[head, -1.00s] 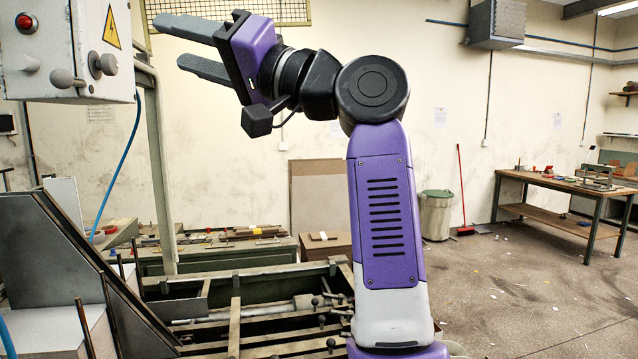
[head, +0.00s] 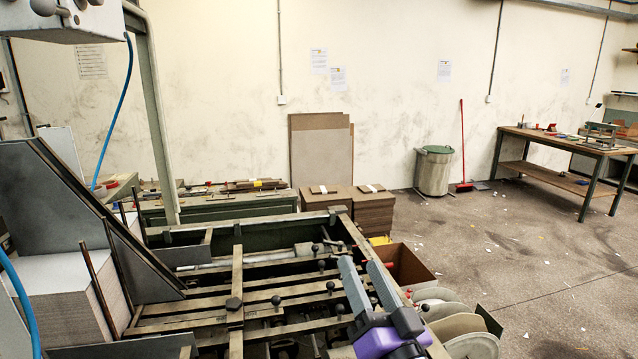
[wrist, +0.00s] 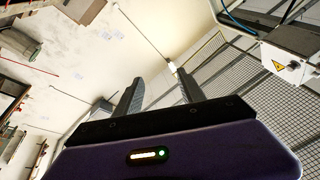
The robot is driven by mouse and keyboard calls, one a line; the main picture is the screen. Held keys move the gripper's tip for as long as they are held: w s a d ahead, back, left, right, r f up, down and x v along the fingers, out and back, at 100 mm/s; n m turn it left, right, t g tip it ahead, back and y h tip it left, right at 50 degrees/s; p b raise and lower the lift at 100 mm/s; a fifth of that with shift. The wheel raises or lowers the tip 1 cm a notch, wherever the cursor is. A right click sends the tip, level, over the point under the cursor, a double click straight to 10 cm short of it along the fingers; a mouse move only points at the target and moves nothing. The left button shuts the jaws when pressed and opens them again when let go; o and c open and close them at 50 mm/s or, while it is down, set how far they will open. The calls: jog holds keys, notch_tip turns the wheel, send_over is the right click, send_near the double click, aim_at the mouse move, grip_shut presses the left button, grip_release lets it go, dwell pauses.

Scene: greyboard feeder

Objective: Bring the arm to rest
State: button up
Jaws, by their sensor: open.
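My gripper (head: 367,285) is low in the head view, at the bottom, right of centre. Its two grey fingers stand apart with nothing between them, and they point up and away from the purple body. It appears in front of the right side of the green feeder frame (head: 190,236); I cannot tell how far above it is. In the wrist view my gripper (wrist: 158,92) has its fingers apart against the wall and ceiling area. The rest of my arm is out of the head view.
A stack of greyboard (head: 75,300) sits at the left of the feeder. An open cardboard box (head: 408,266) and several pale rolls (head: 455,325) lie right of the frame. A bin (head: 434,172) and a workbench (head: 568,150) stand farther back. The floor between is mostly clear.

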jog(key=s+d+f+g+h+b, duration=0.1)
jog(key=s+d+f, duration=0.3)
jog(key=s, duration=1)
jog(key=s+d+f+n+g+h, duration=0.1)
jog(key=s+d+f+g+h, duration=0.2)
jog(key=s+f, duration=0.8)
jog(key=s+d+f+n+g+h+b, duration=0.1)
jog(key=s+d+f, duration=0.5)
jog(key=s, duration=1.2)
notch_tip(320, 180, down, 2)
jog(key=shift+s+f+g+h+b, duration=0.15)
jog(key=shift+g+h+b, duration=0.2)
jog(key=shift+g+h, duration=0.25)
jog(key=shift+a, duration=0.15)
jog(key=shift+c, duration=0.5)
